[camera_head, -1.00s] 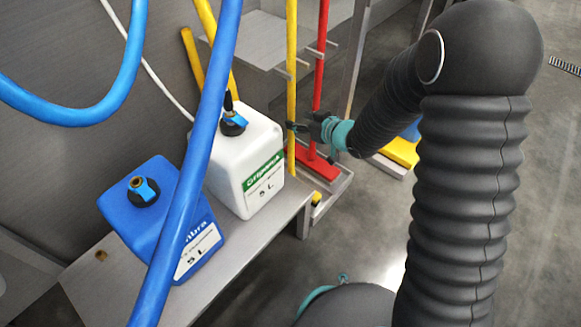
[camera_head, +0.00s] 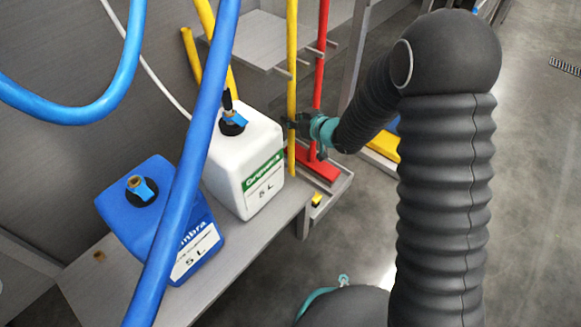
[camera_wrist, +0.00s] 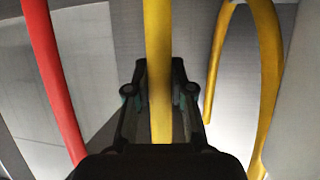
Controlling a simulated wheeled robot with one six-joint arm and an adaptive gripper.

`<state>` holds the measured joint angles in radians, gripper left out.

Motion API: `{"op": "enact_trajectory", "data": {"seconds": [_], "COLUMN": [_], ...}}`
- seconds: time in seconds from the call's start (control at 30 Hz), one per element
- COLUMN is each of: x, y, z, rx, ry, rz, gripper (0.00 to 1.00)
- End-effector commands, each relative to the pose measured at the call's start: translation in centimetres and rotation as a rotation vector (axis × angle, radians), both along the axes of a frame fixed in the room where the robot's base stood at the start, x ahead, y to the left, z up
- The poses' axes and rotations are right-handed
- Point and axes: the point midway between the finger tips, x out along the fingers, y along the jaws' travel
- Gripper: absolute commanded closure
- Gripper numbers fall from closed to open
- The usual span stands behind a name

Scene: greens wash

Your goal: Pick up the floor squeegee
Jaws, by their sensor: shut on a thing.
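The floor squeegee appears to be the upright yellow pole (camera_head: 292,55) at the rack, beside the white jug. Its lower end is partly hidden, and a small yellow piece (camera_head: 317,199) shows on the rack's bottom ledge. My gripper (camera_head: 294,126) is at the pole's mid-height, coming from the right. In the wrist view the yellow pole (camera_wrist: 158,40) runs between the fingers of my gripper (camera_wrist: 160,78), which are shut on it. The pole stands about upright.
A red pole (camera_head: 321,50) with a wide red head (camera_head: 318,166) stands just right of it. The white jug (camera_head: 243,165) and blue jug (camera_head: 160,222) stand on a steel bench (camera_head: 110,290). Blue hose (camera_head: 185,170) crosses in front. Open floor (camera_head: 530,200) lies right.

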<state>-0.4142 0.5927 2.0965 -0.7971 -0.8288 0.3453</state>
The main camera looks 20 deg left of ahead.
Motion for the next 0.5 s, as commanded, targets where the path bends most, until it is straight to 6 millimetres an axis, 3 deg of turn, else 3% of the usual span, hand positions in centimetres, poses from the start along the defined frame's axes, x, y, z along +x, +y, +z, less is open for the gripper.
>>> {"op": "enact_trajectory", "data": {"seconds": [0.3,0.5], "x": [0.0,-0.1], "y": [-0.1,-0.4], "z": [0.3,2.1], "rx": [0.001,0.001], "ry": [-0.002,-0.005], "rz": [-0.001,0.002], "gripper": [1.0,1.0]}}
